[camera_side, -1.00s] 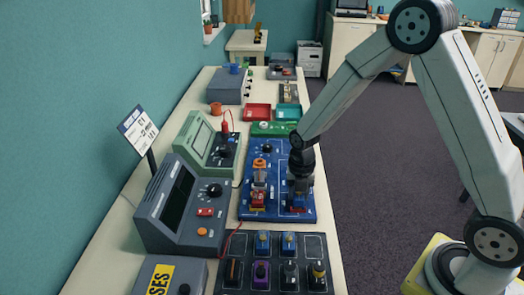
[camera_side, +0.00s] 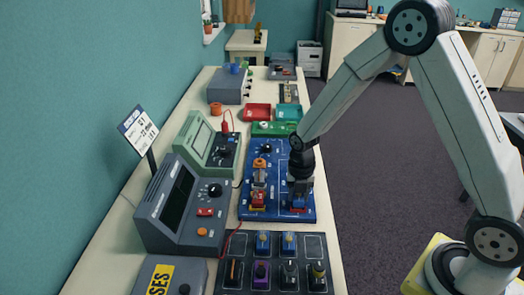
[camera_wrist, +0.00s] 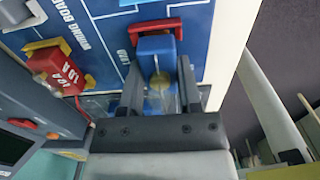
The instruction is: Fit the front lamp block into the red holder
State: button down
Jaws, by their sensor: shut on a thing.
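My gripper (camera_wrist: 159,92) is shut on a blue lamp block (camera_wrist: 155,46), with one finger on each side of it. A round yellowish part shows on the block between the fingers. The red holder (camera_wrist: 172,25) shows around the block's far edge and right side in the wrist view. The block is at the holder, but I cannot tell how deep it sits. In the side view my gripper (camera_side: 300,200) points down over the right near part of the blue wiring board (camera_side: 277,178), and the red holder (camera_side: 298,209) shows below it.
A red 10A block (camera_wrist: 62,72) sits in a yellow holder left of my gripper. A dark tray (camera_side: 275,289) with several blocks lies in front of the board. Grey and green instruments (camera_side: 180,205) stand left. Red and teal trays (camera_side: 257,111) lie farther back.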

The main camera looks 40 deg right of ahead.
jog(key=shift+f, duration=0.45)
dwell(0.6)
grip_release()
jog(key=shift+r, duration=0.15)
dwell(0.3)
jog(key=shift+r, duration=3.85)
jog(key=s+m, duration=0.1)
jog(key=m, duration=0.3)
jog(key=s+r+m, duration=0.1)
jog(key=m, duration=0.1)
jog(key=shift+s+a+t, duration=0.25)
jog(key=shift+s+t, duration=0.05)
jog(key=s+a+r+m+t, duration=0.1)
jog(key=s+m, duration=0.8)
jog(key=m, duration=1.2)
jog(key=shift+s+r+t, duration=0.25)
jog(key=shift+t, duration=0.25)
